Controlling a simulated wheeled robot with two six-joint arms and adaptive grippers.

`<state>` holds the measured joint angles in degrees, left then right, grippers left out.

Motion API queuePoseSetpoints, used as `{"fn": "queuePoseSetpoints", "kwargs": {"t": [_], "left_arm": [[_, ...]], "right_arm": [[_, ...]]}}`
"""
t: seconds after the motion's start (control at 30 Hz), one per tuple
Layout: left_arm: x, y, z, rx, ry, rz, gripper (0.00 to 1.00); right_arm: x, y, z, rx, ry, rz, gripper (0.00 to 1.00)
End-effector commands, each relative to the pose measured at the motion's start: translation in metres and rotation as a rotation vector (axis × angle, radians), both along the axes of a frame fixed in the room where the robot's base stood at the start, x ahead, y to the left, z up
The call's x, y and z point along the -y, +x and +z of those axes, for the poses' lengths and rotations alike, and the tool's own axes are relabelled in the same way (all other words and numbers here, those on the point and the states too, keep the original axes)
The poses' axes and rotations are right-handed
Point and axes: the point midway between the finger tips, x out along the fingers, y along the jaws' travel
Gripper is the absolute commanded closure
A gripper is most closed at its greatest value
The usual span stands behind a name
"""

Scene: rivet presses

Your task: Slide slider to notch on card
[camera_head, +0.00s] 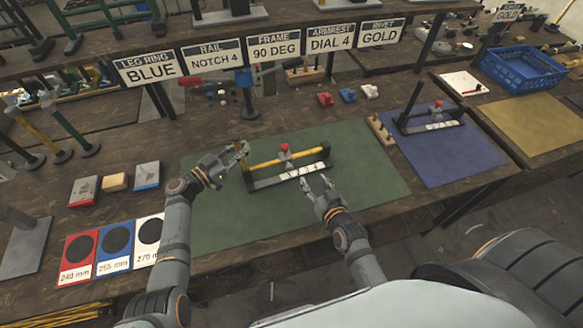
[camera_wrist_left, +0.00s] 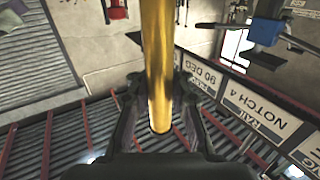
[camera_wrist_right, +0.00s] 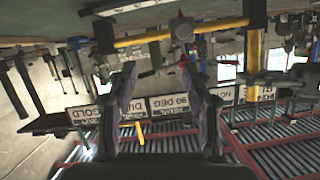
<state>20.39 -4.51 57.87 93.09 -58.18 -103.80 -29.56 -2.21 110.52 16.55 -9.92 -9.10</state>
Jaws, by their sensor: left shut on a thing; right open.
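The rail fixture stands on the green mat (camera_head: 215,215). Its yellow rail (camera_head: 310,153) carries a grey slider with a red knob (camera_head: 284,149), around the middle; a white numbered strip (camera_head: 300,172) runs along the front. In the right wrist view the slider (camera_wrist_right: 181,30) appears upside down. My left gripper (camera_head: 241,149) is shut on the yellow post at the fixture's left end; this post (camera_wrist_left: 159,70) fills the middle of the left wrist view. My right gripper (camera_head: 316,183) is open and empty in front of the strip, apart from the slider. The card reads RAIL NOTCH 4 (camera_head: 214,57).
Other cards stand beside it: BLUE (camera_head: 150,68), 90 DEG (camera_head: 273,48), DIAL 4 (camera_head: 330,37) and GOLD (camera_head: 381,32). A second rail fixture (camera_head: 432,120) stands on the blue mat (camera_head: 455,160). A wooden holed block (camera_head: 380,130) lies at the green mat's right edge.

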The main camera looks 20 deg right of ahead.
Motion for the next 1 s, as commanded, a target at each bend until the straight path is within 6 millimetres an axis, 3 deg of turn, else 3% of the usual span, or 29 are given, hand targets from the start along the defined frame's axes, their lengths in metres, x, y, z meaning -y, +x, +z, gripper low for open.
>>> {"fn": "queuePoseSetpoints", "kwargs": {"t": [0.2,0.43,0.8,1.0], "left_arm": [[-0.001,-0.002,-0.005,-0.008,0.006,0.000,1.00],[-0.001,-0.002,-0.005,-0.008,0.006,-0.001,1.00],[-0.001,-0.002,-0.005,-0.008,0.006,0.000,1.00],[-0.001,-0.002,-0.005,-0.007,0.006,0.000,1.00]], "right_arm": [[-0.024,-0.013,0.001,-0.064,0.062,0.074,0.50],[-0.028,-0.009,0.000,-0.066,0.067,0.083,0.50],[-0.038,0.063,-0.028,-0.064,0.066,0.081,0.50],[-0.042,0.090,-0.039,-0.065,0.066,0.080,0.50]]}}
